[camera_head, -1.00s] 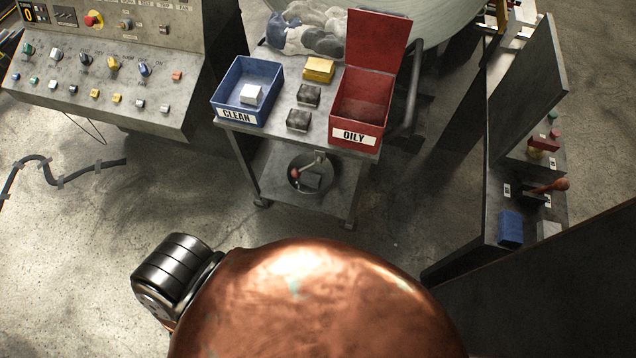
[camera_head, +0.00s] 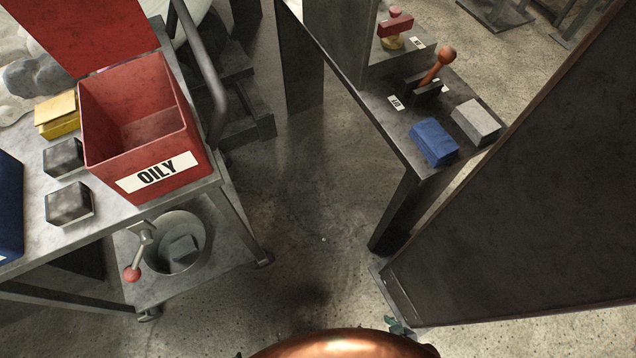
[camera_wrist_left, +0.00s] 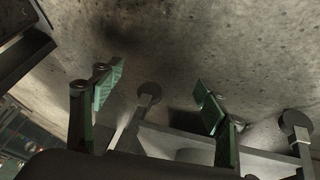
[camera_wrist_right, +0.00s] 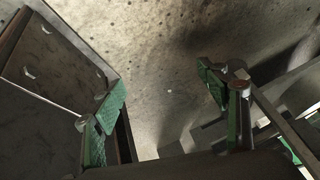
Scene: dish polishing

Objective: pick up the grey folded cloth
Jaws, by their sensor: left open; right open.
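The grey folded cloth (camera_head: 475,122) lies flat on a dark metal bench (camera_head: 408,148) at the upper right of the head view, to the right of a blue folded cloth (camera_head: 433,142). Neither wrist view shows the cloth. My left gripper (camera_wrist_left: 158,95) is open and empty, its green pads wide apart above the floor. My right gripper (camera_wrist_right: 162,92) is also open and empty above the floor, with a dark panel beside its left finger. Both grippers are far from the cloth. A small green piece shows at the bottom of the head view; I cannot tell whose it is.
A cart at left carries a red OILY bin (camera_head: 150,130), dark grey blocks (camera_head: 69,203) and a yellow block (camera_head: 57,115). A lever with an orange knob (camera_head: 446,54) stands behind the cloths. A large dark panel (camera_head: 510,200) rises at right. The floor between is clear.

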